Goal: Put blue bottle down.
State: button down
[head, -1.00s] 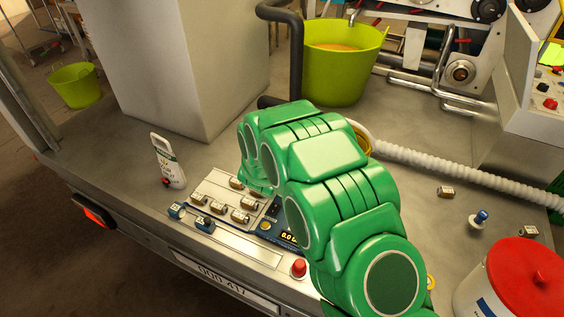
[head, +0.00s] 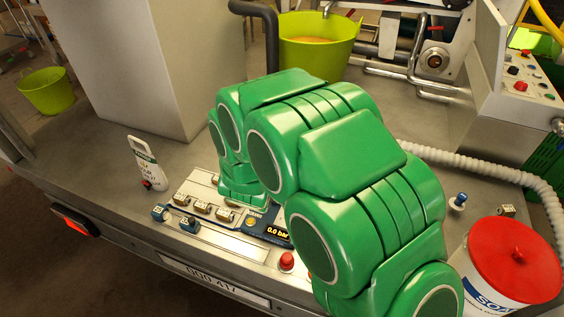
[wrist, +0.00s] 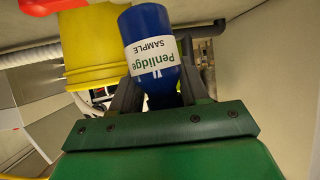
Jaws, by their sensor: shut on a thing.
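The blue bottle (wrist: 147,24) has a white label reading "Penlidge SAMPLE", which appears upside down in the wrist view. My gripper (wrist: 158,78) is shut on it, with a dark finger on each side. The bottle's lower part in that picture runs down between the fingers. In the head view my green arm covers the gripper and the blue bottle, so I cannot tell there how high the bottle is above the deck.
A white hose (head: 470,165) crosses at right.

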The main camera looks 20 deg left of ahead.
jog(key=shift+s+d+r, duration=0.1)
jog(key=shift+s, duration=0.05)
jog(key=shift+r, duration=0.55)
notch_tip(320, 180, up, 4)
jog(key=shift+d+r, duration=0.1)
jog(key=shift+d, duration=0.05)
jog(key=w+d+m+h, duration=0.2)
jog(key=w+d, duration=0.2)
jog(key=d, duration=0.5)
jog(key=w+d+m+h, duration=0.2)
jog(key=w+d+m, duration=0.15)
jog(key=d, duration=0.65)
jog(key=w+d+m+h, duration=0.1)
jog(key=w+d+h, duration=0.1)
jog(key=w+d, duration=0.5)
jog(key=s+d+m+g+h, duration=0.2)
jog(key=d+m+h, duration=0.25)
jog(key=d, duration=1.65)
jog(key=shift+y, duration=0.25)
jog(key=shift+w+a+f, duration=0.1)
jog(key=shift+w+f, duration=0.05)
jog(key=shift+f, duration=8.85)
